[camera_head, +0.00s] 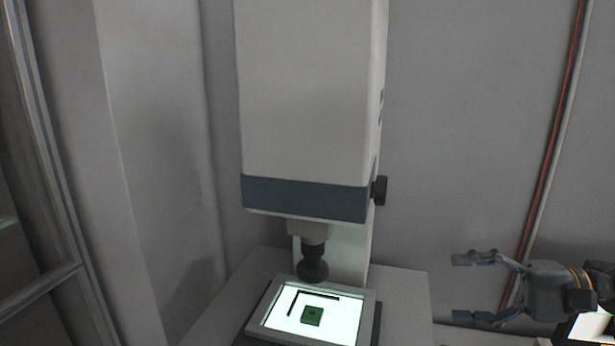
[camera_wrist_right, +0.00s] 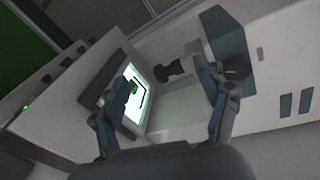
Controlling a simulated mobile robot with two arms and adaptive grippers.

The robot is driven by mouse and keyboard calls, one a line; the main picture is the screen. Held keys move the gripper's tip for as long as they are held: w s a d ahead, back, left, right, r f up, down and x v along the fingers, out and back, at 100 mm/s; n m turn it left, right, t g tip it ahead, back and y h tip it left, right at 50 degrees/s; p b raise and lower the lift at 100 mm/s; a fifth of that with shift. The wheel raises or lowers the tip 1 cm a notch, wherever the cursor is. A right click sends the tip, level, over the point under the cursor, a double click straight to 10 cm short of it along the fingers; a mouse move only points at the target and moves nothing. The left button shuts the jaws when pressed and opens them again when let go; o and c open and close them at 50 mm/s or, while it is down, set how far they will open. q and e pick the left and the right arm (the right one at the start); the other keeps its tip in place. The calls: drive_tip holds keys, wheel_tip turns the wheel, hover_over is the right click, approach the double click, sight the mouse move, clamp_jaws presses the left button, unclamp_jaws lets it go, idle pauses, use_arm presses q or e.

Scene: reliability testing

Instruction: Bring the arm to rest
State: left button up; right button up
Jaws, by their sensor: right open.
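My right gripper (camera_head: 464,287) comes in from the right edge in the head view, its two fingers spread apart with nothing between them. It hangs in the air to the right of a tall white test machine (camera_head: 305,90) and clear of it. In the right wrist view the open fingers (camera_wrist_right: 158,110) frame the machine's lit plate (camera_wrist_right: 131,112). A small green block (camera_head: 312,316) lies on that lit plate (camera_head: 282,322), beside a black L-shaped mark (camera_head: 318,294). My left gripper is not in view.
A dark round press head (camera_head: 312,265) hangs above the plate's back edge. A dark knob (camera_head: 379,190) sticks out of the machine's right side. A red and pale cable (camera_head: 551,150) runs down the grey wall at right. Another lit surface (camera_head: 590,325) shows at the lower right.

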drive_tip(key=s+a+f+n+h, duration=0.2)
drive_tip(key=s+f, duration=0.1)
drive_tip(key=f, duration=0.6)
drive_tip(key=s+a+f+n+g+h, duration=0.1)
drive_tip(key=s+a+f+h, duration=0.2)
drive_tip(key=f, duration=0.7)
drive_tip(key=s+a+f+n+h, duration=0.2)
drive_tip(key=s+f, duration=0.1)
drive_tip(key=f, duration=0.6)
drive_tip(key=s+d+f+n+h, duration=0.1)
drive_tip(key=s+f+n+h, duration=0.2)
drive_tip(key=s, duration=0.4)
drive_tip(key=s+d+f+h, duration=0.2)
drive_tip(key=s+f+h, duration=0.25)
drive_tip(key=s, duration=0.25)
wheel_tip(320, 180, down, 35)
drive_tip(key=s+g+b, duration=0.2)
drive_tip(key=b, duration=0.6)
use_arm(q)
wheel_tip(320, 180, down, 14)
drive_tip(key=b, duration=0.5)
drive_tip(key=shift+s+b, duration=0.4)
use_arm(e)
drive_tip(key=s+d+f+n+g, duration=0.1)
drive_tip(key=s+d+f, duration=0.2)
drive_tip(key=s+f, duration=1.3)
wheel_tip(320, 180, down, 4)
drive_tip(key=shift+s+f+h, duration=0.15)
drive_tip(key=shift+f+h, duration=0.1)
drive_tip(key=shift+h, duration=0.1)
